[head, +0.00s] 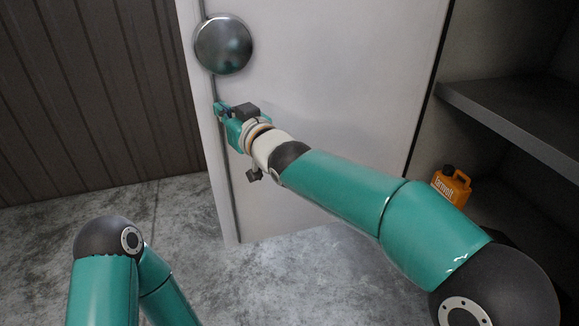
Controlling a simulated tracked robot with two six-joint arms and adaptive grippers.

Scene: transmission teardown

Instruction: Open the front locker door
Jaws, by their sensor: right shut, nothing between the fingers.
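The white locker door (340,75) stands in the middle of the head view, with a round shiny metal knob (223,45) near its left edge. A dark vertical gap runs along the door's left side, beside a pale edge strip. My right arm reaches across from the lower right. My right gripper (219,108) is shut and empty at the door's left edge, below the knob and apart from it. Whether its fingertips touch the edge I cannot tell. My left arm shows at the lower left, but its gripper is out of view.
An orange jug (451,186) with a dark cap stands to the right of the door, below a dark grey shelf (520,115). A brown ribbed wall (90,90) is at the left. The grey floor (190,225) in front of the door is clear.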

